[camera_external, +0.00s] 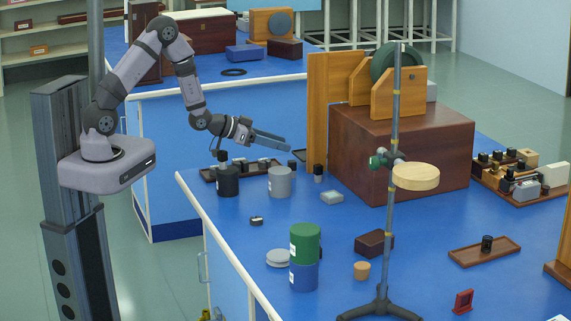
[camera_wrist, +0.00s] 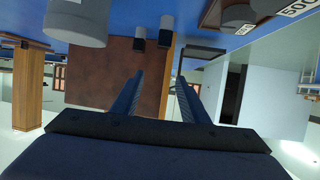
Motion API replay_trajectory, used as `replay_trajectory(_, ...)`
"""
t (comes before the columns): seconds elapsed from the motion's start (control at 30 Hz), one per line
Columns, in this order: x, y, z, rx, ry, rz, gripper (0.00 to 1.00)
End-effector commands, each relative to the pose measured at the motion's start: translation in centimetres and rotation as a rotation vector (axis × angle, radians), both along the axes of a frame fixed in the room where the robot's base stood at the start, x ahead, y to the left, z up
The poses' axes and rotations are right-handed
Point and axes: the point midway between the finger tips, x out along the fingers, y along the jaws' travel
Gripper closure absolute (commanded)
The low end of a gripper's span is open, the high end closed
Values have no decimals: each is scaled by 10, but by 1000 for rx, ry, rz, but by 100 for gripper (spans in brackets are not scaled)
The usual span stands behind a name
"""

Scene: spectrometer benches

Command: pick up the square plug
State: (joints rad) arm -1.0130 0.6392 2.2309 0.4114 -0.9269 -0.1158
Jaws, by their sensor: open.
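My gripper (camera_external: 287,146) is open and empty, held above the blue bench near the wooden panel. In the wrist view, which looks upside down, its two fingers (camera_wrist: 160,78) stand apart with nothing between them. Ahead of the fingers are two small upright pieces with grey lower and black upper parts, one on the left (camera_wrist: 139,37) and one on the right (camera_wrist: 166,30). In the external view, one such piece (camera_external: 319,172) stands below and right of the gripper. A small dark block (camera_external: 257,220) lies nearer the front. I cannot tell which of these is the square plug.
A grey cylinder (camera_external: 280,182) and a black one (camera_external: 228,181) stand below the gripper, before a tray of weights (camera_external: 208,174). A large brown box (camera_external: 420,150) and wooden panel (camera_external: 317,112) stand right. A tall stand (camera_external: 393,250) rises in front. Clear bench surrounds the small dark block.

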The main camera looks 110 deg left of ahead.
Motion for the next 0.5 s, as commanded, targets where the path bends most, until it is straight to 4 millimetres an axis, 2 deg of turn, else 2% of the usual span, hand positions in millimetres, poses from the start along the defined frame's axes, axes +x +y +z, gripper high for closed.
replay_trajectory(0.3,-1,-1,-41,-5,3,1,59)
replay_trajectory(0.5,0,0,-56,-3,2,0,59)
